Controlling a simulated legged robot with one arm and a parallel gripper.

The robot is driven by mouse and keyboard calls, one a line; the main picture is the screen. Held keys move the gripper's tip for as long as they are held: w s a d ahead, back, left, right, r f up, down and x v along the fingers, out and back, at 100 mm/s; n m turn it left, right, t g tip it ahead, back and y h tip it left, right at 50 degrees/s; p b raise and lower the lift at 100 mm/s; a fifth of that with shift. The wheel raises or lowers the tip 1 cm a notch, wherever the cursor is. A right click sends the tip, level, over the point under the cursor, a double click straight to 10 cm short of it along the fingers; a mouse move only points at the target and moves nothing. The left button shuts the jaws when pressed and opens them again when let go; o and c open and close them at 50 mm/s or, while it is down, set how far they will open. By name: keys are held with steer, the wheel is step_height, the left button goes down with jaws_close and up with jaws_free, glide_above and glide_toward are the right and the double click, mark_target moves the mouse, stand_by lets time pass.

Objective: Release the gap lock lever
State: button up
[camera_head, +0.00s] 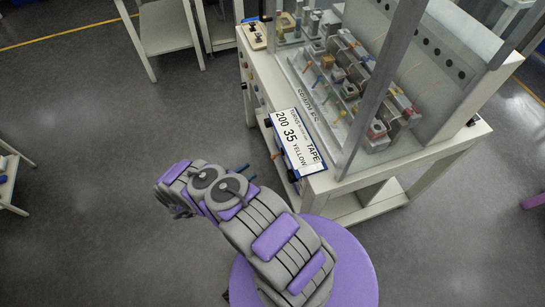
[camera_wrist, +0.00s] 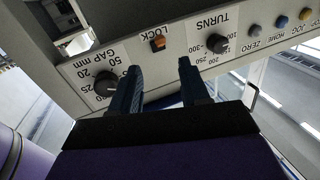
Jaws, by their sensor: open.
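In the wrist view, a small orange lever (camera_wrist: 158,43) sits on the pale control panel beside the word LOCK. A black GAP mm knob (camera_wrist: 105,84) with a printed scale is to its left. My gripper (camera_wrist: 157,67) is open, with its two dark blue fingers apart and nothing between them. The lever shows in the gap just beyond the fingertips, and no contact is visible. In the head view, my gripper (camera_head: 246,173) is mostly hidden by my arm, left of the machine bench (camera_head: 263,95).
On the same panel, a black TURNS knob (camera_wrist: 217,43) and several coloured buttons (camera_wrist: 281,22) lie to the right. Spindles and posts stand on the bench. Open floor (camera_head: 110,110) lies to the left.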

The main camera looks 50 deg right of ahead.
mark_target(273, 156)
steer(key=x, duration=1.3)
steer(key=shift+w+d+b, duration=0.1)
steer(key=shift+d+b, duration=0.05)
steer(key=shift+b, duration=0.25)
steer(key=shift+c, duration=0.4)
jaws_close()
